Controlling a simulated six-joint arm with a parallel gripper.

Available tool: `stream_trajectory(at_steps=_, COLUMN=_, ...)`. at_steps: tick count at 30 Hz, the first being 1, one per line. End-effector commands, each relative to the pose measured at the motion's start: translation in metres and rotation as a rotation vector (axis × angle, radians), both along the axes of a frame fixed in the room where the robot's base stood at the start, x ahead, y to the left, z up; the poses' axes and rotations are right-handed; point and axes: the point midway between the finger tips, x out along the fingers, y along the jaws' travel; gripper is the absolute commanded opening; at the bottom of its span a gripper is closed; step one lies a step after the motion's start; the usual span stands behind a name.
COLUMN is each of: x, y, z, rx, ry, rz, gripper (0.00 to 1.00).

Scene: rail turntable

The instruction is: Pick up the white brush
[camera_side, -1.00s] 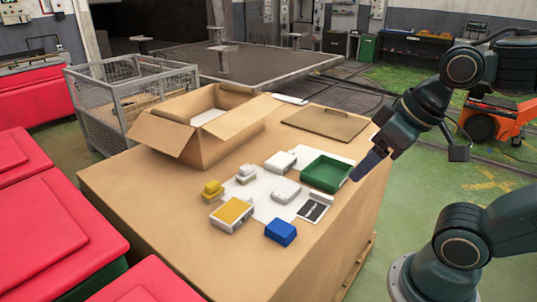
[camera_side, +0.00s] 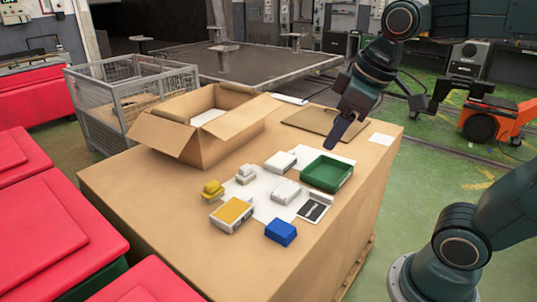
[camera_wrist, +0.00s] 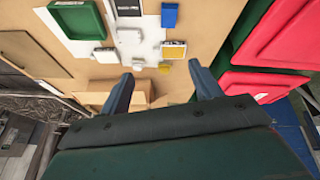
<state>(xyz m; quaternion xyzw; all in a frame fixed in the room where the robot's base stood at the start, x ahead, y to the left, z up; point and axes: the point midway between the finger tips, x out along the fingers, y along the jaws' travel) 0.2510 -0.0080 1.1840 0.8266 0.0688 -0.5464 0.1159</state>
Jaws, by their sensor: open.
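The white brush (camera_side: 246,174) is a small stepped white piece on the crate top, beside a similar yellow brush (camera_side: 212,190). In the wrist view, the white brush (camera_wrist: 138,64) lies between and beyond my fingertips, with the yellow brush (camera_wrist: 165,67) to its right. My gripper (camera_side: 334,138) is above the crate top, behind the green tray, well to the right of the white brush. In the wrist view my gripper (camera_wrist: 160,78) has its two fingers wide apart, with nothing held between them.
A green tray (camera_side: 327,172), white boxes (camera_side: 280,161) (camera_side: 286,190), a yellow-topped white box (camera_side: 231,214), a blue block (camera_side: 281,232) and a black-and-white item (camera_side: 314,208) surround the brush. An open cardboard box (camera_side: 190,140) stands behind. The crate's front left is clear.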

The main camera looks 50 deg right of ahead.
Motion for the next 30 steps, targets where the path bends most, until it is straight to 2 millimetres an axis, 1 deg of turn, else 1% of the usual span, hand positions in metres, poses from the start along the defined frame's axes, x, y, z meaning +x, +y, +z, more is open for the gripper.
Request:
stream_trajectory(at_steps=1, x=0.013, y=-0.002, z=0.003, rx=-0.015, ry=0.017, rz=0.031, gripper=0.64)
stream_trajectory(at_steps=8, x=0.065, y=-0.010, z=0.013, rx=-0.080, ry=0.075, rz=0.190, gripper=0.64)
stream_trajectory(at_steps=14, x=0.111, y=-0.020, z=0.012, rx=-0.127, ry=0.125, rz=0.329, gripper=0.64)
stream_trajectory(at_steps=17, x=0.134, y=-0.025, z=0.009, rx=-0.148, ry=0.151, rz=0.401, gripper=0.64)
stream_trajectory(at_steps=23, x=0.179, y=-0.037, z=-0.004, rx=-0.182, ry=0.198, rz=0.545, gripper=0.64)
stream_trajectory(at_steps=30, x=0.230, y=-0.053, z=-0.030, rx=-0.212, ry=0.252, rz=0.721, gripper=0.64)
